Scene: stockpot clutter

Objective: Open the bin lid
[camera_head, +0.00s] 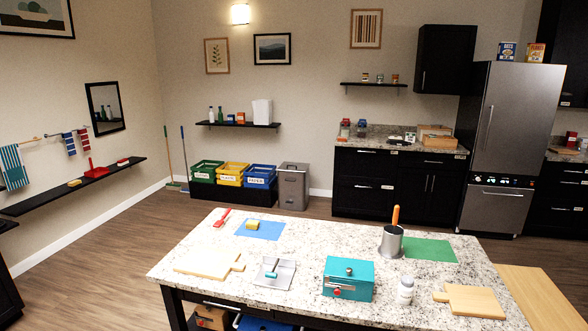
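A grey upright bin (291,190) stands on the floor against the back wall, right of the coloured crates. Its flat top (294,167) looks closed, but it is small in view. A teal box (347,284) with a dark knob on top and a red round part on its front sits on the island counter; its top looks closed. I cannot tell from the picture alone which of these the task means. My gripper is not in view.
The speckled island counter (190,287) fills the foreground, with boards, a utensil pot (391,242) and a white bottle (405,290). Green, yellow (232,175) and blue crates stand left of the grey bin. Wooden floor (120,250) is clear on the left.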

